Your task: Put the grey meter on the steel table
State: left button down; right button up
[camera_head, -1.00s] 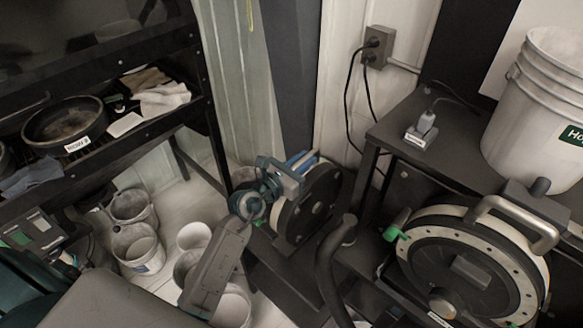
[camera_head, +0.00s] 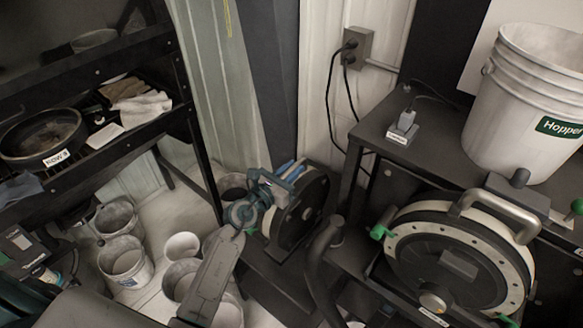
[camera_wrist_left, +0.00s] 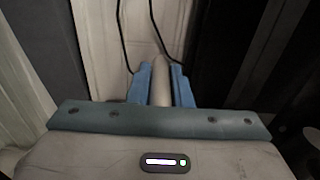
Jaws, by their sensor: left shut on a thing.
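A dark round seed meter with a pale rim (camera_head: 305,212) stands upright near the middle of the head view, beside my left gripper (camera_head: 287,174). In the left wrist view my left gripper (camera_wrist_left: 161,82) has its blue fingers shut on a pale grey bar, which appears to be this meter's handle. The gripper and wrist hide the meter's left side. I cannot tell whether the meter touches the low dark surface (camera_head: 262,280) below it. A larger similar meter (camera_head: 455,262) with a metal handle sits at the right.
A dark table (camera_head: 368,132) at the right bears a white hopper bucket (camera_head: 520,100) and a small plug-like device (camera_head: 403,125). A shelf rack (camera_head: 150,140) with a pan (camera_head: 42,135) stands at the left. Several buckets (camera_head: 125,262) stand on the floor. Cables hang from a wall outlet (camera_head: 357,48).

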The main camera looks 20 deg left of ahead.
pick_arm(q)
jog(key=shift+r, duration=0.4)
jog(key=c, duration=1.5)
grip_release()
jog(key=shift+f, duration=0.35)
jog(key=shift+o, duration=0.9)
jog(key=shift+s+r, duration=0.1)
jog(key=shift+s, duration=0.1)
